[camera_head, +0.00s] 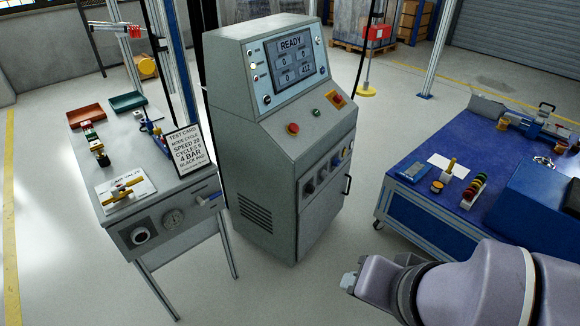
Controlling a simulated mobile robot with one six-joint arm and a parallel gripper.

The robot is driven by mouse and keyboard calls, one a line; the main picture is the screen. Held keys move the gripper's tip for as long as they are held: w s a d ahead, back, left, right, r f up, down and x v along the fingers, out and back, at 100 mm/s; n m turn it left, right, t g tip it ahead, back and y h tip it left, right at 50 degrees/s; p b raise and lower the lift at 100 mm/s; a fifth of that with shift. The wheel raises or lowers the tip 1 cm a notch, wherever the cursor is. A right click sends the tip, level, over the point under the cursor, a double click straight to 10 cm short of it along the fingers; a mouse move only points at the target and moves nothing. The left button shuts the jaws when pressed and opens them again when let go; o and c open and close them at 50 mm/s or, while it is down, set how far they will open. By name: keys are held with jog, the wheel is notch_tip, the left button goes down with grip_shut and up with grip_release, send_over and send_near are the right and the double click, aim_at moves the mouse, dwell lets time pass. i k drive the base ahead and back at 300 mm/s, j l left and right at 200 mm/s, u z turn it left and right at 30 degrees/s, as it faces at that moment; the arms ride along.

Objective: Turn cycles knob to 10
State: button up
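A grey control cabinet (262,190) stands in the middle. Its upper screen (292,58) reads READY above several small readouts. Nothing is visibly held.
A left bench (188,188) holds trays, small parts and a test card (186,150). A blue workbench (425,215) with tools and coloured rings stands at right. A red button (293,129) is on the cabinet's sloped panel. Floor is clear between cabinet and my arm.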

aim_at(336, 162)
jog(key=i+l, duration=0.15)
jog(key=i, duration=0.35)
jog(key=i+l+u, duration=0.15)
jog(key=i, duration=0.4)
jog(key=i+l, duration=0.3)
jog(key=i, duration=0.2)
jog(key=i+l+u, duration=0.1)
jog(key=i, duration=0.45)
jog(key=l, duration=0.1)
